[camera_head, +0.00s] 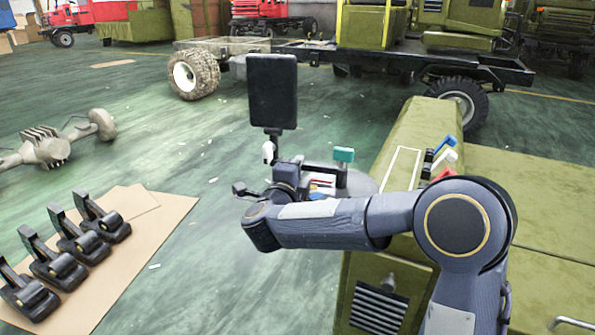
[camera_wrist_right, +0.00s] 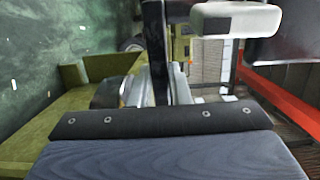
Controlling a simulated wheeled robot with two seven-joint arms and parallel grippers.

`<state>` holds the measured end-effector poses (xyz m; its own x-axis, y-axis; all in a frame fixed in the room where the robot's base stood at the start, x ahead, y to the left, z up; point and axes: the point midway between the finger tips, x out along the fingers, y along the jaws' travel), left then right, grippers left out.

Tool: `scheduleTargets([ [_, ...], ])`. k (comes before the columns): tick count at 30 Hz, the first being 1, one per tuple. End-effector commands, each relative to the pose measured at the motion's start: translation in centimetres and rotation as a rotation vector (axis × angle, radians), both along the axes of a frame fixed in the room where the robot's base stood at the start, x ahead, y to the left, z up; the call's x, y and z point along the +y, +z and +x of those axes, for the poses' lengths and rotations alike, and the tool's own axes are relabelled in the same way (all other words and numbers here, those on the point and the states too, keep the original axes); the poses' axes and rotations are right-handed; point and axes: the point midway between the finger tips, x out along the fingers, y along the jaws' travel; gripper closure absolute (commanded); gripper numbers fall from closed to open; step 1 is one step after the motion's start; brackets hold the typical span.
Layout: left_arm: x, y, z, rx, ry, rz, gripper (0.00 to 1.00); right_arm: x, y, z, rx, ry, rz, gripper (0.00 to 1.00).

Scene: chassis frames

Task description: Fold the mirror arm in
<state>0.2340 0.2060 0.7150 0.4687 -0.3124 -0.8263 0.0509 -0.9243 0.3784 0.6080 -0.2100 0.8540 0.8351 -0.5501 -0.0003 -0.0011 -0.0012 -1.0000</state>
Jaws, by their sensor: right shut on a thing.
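The black rectangular mirror (camera_head: 273,92) stands upright in the head view, on a short dark stalk. In the right wrist view a dark upright bar (camera_wrist_right: 157,45), apparently the mirror arm, stands at the gripper's grey fingers (camera_wrist_right: 150,88). My left gripper is not in view.
A green body (camera_head: 415,130) with blue, white and red levers (camera_head: 444,157) stands at right. A teal-topped piece (camera_head: 343,155) is near the mirror arm. Several black clamp-like parts (camera_head: 80,230) lie on cardboard at lower left. A truck chassis (camera_head: 390,60) stands behind; floor between is clear.

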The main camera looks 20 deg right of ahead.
Motion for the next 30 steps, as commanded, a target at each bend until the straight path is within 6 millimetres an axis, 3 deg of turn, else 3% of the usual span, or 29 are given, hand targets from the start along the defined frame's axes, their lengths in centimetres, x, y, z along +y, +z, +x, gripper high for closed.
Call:
scheduleTargets([
  [12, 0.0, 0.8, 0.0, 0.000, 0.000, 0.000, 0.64, -1.0, -0.1, 1.7, 0.001, -0.185, 0.000, 1.00],
  [28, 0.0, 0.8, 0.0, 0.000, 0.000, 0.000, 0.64, -1.3, 0.0, 1.9, -0.002, -0.212, 0.000, 1.00],
  [29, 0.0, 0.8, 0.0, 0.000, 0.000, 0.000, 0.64, -1.3, 0.0, 1.9, -0.002, -0.212, 0.000, 0.82],
  [30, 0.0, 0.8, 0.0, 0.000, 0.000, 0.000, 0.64, -1.3, 0.0, 1.9, -0.002, -0.212, 0.000, 0.77],
])
